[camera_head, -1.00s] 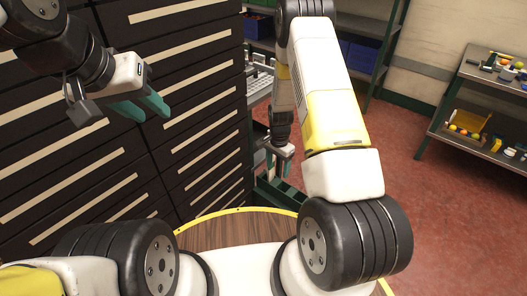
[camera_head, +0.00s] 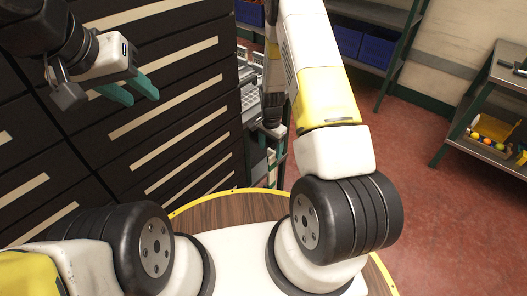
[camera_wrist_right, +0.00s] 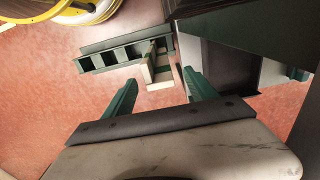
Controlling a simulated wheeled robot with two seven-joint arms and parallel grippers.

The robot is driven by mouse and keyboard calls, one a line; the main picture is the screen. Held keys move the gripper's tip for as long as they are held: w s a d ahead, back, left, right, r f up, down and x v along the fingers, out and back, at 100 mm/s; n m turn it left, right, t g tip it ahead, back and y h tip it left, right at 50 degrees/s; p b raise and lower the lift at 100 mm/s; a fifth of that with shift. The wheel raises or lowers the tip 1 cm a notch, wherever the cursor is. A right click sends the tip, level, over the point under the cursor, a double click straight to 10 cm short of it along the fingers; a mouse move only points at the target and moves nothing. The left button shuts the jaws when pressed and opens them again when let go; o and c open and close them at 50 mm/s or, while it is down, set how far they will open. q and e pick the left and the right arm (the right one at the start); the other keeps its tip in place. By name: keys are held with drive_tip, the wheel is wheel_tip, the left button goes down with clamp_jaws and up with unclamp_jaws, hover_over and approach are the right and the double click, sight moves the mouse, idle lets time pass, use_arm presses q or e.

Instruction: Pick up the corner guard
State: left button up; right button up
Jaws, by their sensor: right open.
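I cannot identify the corner guard with certainty. In the right wrist view, a pale, angled piece (camera_wrist_right: 148,68) stands against a green slotted frame (camera_wrist_right: 108,57), beyond the fingertips. My right gripper (camera_wrist_right: 161,88) is open, its two green fingers wide apart with nothing between them. In the head view, the right gripper is small and partly hidden beside the dark cabinet. My left gripper (camera_head: 130,92) is raised in front of the drawers, its green fingers apart and empty.
A dark drawer cabinet (camera_head: 185,95) fills the left. Shelving with blue bins (camera_head: 349,40) stands at the back. A bench (camera_head: 478,150) with small coloured items is at the right. The red floor (camera_head: 420,215) between is clear. A dark box-like structure (camera_wrist_right: 228,62) is right of my right gripper.

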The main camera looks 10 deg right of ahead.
drive_tip(key=f, duration=0.7)
drive_tip(key=shift+w+d+f, duration=0.1)
drive_tip(key=shift+d+f, duration=0.2)
drive_tip(key=shift+f, duration=0.05)
clamp_jaws()
